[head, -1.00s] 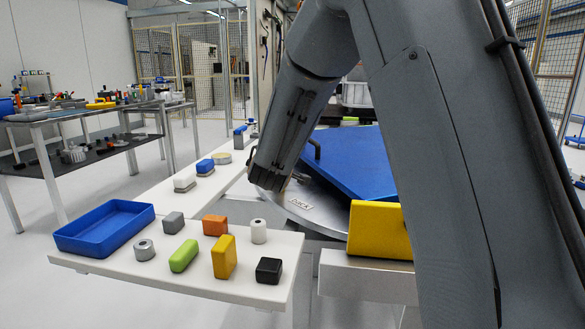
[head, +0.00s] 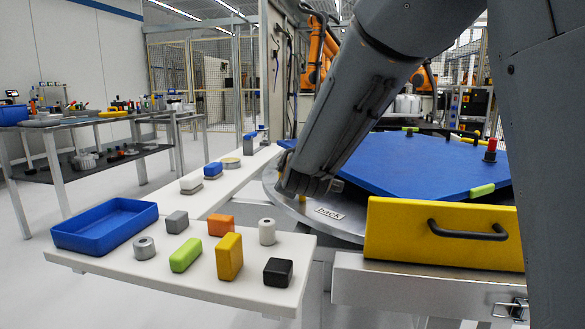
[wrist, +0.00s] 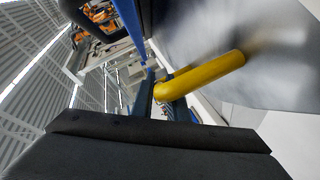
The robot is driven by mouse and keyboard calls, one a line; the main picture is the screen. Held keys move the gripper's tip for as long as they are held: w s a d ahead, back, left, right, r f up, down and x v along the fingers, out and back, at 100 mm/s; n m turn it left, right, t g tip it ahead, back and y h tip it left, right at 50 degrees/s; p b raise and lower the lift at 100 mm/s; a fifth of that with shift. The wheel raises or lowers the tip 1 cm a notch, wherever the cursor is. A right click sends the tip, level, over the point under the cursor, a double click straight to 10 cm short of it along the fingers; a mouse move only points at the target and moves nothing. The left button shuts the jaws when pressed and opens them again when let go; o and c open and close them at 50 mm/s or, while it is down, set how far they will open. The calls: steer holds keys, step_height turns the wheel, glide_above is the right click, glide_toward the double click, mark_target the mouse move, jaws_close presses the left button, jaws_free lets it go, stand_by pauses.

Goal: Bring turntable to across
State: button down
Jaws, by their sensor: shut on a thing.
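The turntable is a grey metal disc (head: 350,226) in the head view, carrying a large blue board (head: 430,165). A label reading "back" (head: 329,213) lies on its front left rim. My gripper (head: 302,190) points down at the disc's left edge, beside the label; its fingertips are hard to make out there. In the wrist view a bent yellow handle (wrist: 205,74) runs out beyond my dark gripper (wrist: 158,115), beside the blurred grey disc. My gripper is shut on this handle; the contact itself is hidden.
A yellow panel with a black handle (head: 440,235) stands in front of the turntable. At left, a white table (head: 205,281) holds a blue tray (head: 95,238) and several small blocks and rolls. A white shelf (head: 165,198) runs behind it. Open floor lies further left.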

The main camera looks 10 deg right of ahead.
steer(key=c, duration=1.7)
jaws_free()
steer(key=shift+p+v, duration=0.35)
steer(key=shift+v, duration=3.55)
